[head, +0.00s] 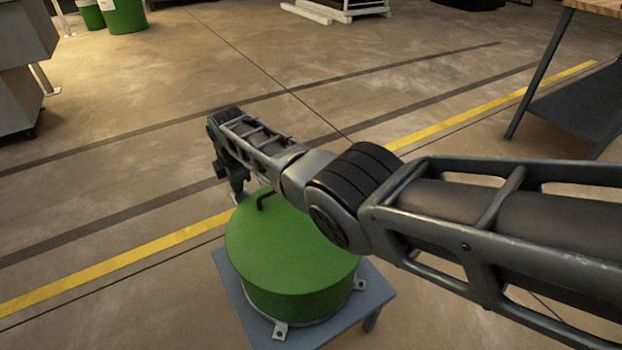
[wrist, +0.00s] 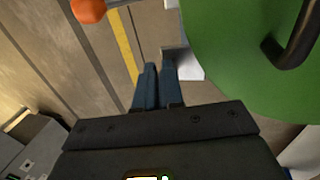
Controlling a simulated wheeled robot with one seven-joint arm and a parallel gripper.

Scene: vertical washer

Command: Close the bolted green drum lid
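The green drum lid (head: 300,245) lies down over the round drum and looks level; I see no gap at its front rim. A black bent handle (head: 264,200) stands on its far left part. In the wrist view the lid (wrist: 225,50) fills the upper right, with the handle (wrist: 292,48) near the right edge. Metal brackets (head: 281,330) fix the drum's base to a blue-grey stand (head: 240,300). My gripper (head: 238,196) is just beyond the lid's far left edge, apart from the handle. In the wrist view its fingers (wrist: 158,66) are together and empty.
A workbench (head: 575,105) stands at the upper right and grey cabinets (head: 25,70) at the upper left. Green bins (head: 122,14) are at the back left. An orange round thing (wrist: 88,10) shows in the wrist view. The floor around the stand is clear.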

